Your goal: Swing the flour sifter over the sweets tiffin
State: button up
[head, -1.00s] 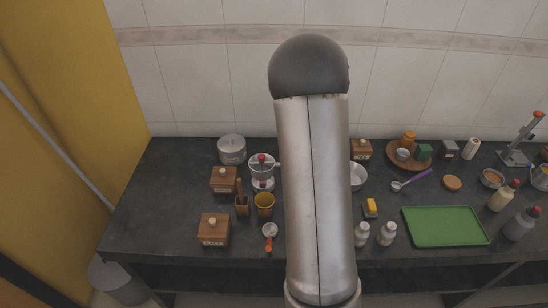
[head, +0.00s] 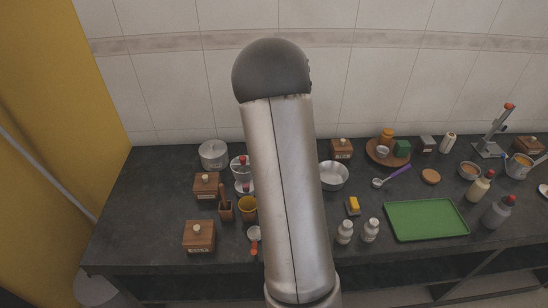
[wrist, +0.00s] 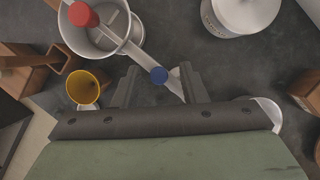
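The flour sifter, taken to be the grey bowl with a red knob (wrist: 105,30), is at the upper left of the wrist view; it also stands left of my arm in the head view (head: 241,174). A pale bar runs from it to a blue knob (wrist: 159,75). My gripper (wrist: 157,82) has its fingers apart, one on each side of the blue knob; contact is not visible. A round pale canister (wrist: 242,14) with an unreadable label is at the upper right, possibly the sweets tiffin. A lidded steel pot (head: 213,154) stands back left. My arm hides the gripper in the head view.
A yellow cup (wrist: 87,87) and a wooden holder (wrist: 38,62) stand left of the gripper. A pale round rim (wrist: 268,108) shows beside the gripper at right. A steel bowl (head: 333,176), two shakers and a green tray (head: 427,220) lie right of my arm.

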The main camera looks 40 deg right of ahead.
jog(key=shift+r, duration=0.1)
jog(key=v, duration=1.7)
jog(key=shift+a+r, duration=0.1)
jog(key=shift+r, duration=0.05)
